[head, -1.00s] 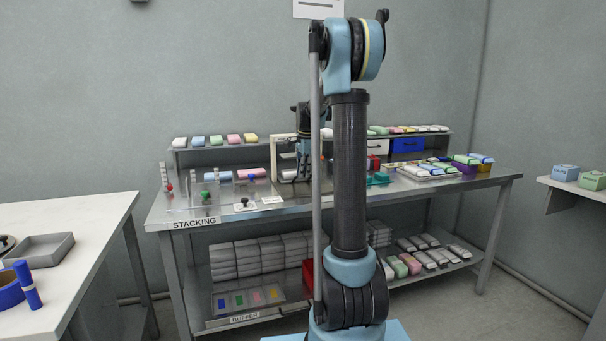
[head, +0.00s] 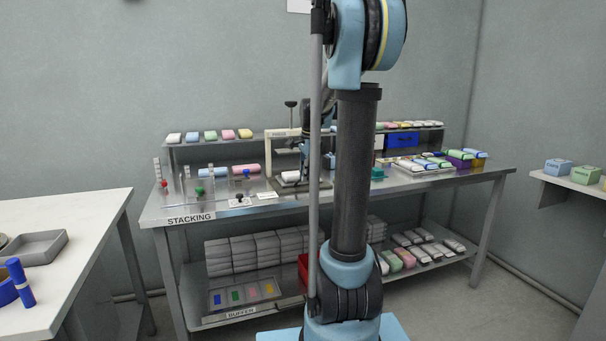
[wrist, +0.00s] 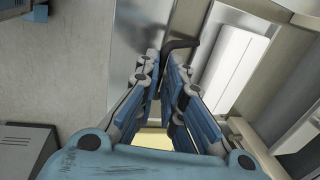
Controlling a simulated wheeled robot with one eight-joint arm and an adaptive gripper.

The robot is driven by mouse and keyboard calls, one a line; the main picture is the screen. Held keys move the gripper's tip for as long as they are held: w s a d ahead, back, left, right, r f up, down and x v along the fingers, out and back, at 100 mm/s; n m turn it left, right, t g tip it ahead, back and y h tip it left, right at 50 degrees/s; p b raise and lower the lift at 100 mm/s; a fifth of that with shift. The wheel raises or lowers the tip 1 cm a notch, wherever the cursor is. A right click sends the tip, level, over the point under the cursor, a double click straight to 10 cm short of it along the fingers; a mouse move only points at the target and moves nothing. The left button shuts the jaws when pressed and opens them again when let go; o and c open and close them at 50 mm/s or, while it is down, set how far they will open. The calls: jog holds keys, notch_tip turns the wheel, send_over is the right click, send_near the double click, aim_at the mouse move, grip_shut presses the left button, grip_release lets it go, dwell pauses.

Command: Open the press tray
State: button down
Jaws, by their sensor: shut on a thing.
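The press (head: 279,134), a pale frame with a dark T-shaped top handle, stands on the stacking table. Its tray (head: 290,187) shows low at the front of the frame, partly behind my arm. In the wrist view, my gripper (wrist: 167,60) has its two blue-padded fingers closed around a dark bent handle (wrist: 185,44), which looks like the tray's handle. A white block (wrist: 235,68) lies just right of the fingers. In the head view, my arm hides the fingertips and part of the tray, so how far the tray is out is unclear.
The stacking table (head: 240,207) holds small bottles and knobs left of the press and a tray of coloured packs (head: 425,168) at right. A back shelf (head: 217,144) carries more packs. A white side table (head: 90,215) is at left.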

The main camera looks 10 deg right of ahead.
jog(key=shift+s, duration=0.35)
jog(key=c, duration=1.7)
grip_release()
jog(key=shift+r, duration=0.1)
jog(key=r, duration=0.3)
jog(key=s+r, duration=0.1)
jog(key=r, duration=0.3)
jog(key=s+r, duration=0.1)
jog(key=r, duration=0.3)
jog(key=shift+d+r, duration=0.2)
jog(key=shift+r, duration=0.05)
jog(key=s+a+f+n, duration=0.1)
jog(key=s+f+n, duration=0.4)
jog(key=s+f, duration=0.3)
jog(key=s+f+n, duration=0.5)
jog(key=s+f, duration=0.4)
jog(key=s, duration=0.5)
jog(key=s+a+f+n, duration=0.1)
jog(key=s+f+n, duration=0.5)
jog(key=s, duration=0.5)
jog(key=shift+a+f, duration=0.15)
jog(key=shift+f, duration=0.5)
jog(key=shift+a+f, duration=0.15)
jog(key=shift+f, duration=0.5)
